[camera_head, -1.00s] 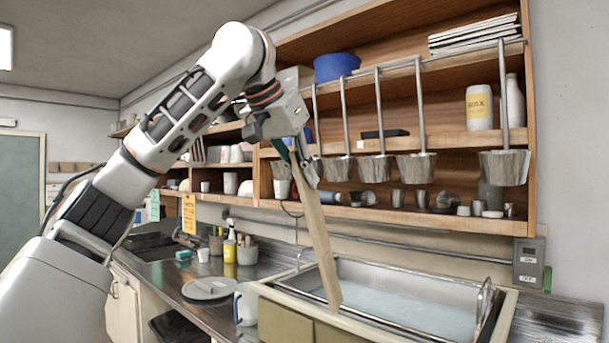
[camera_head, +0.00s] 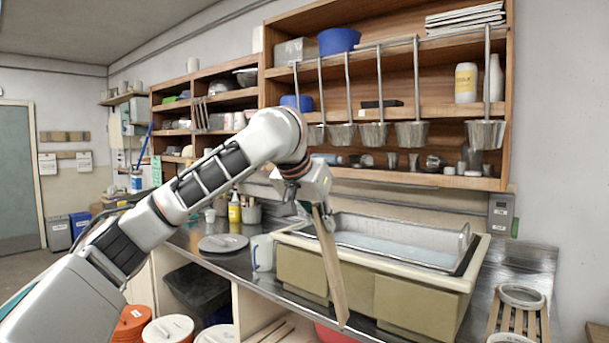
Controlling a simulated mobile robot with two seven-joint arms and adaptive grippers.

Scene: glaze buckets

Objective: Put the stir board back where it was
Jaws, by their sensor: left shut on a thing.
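The stir board (camera_head: 333,272), a long flat pale wooden plank, hangs from my left gripper (camera_head: 317,203), which is shut on its upper end. The board slants down slightly to the right, its lower end free in the air. In the picture it crosses the front of the cream basin (camera_head: 400,285), which holds pale bluish liquid. The gripper is in front of the basin's left rear part, and its fingers are partly hidden by its own body. My right gripper is not in view.
Several metal ladles (camera_head: 411,133) hang from the wooden shelf unit (camera_head: 450,112) behind. A white jug (camera_head: 262,252) and a grey plate (camera_head: 223,242) stand on the counter left of the basin. Lidded buckets (camera_head: 168,328) stand low at left. A slatted wooden stand (camera_head: 518,318) is at right.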

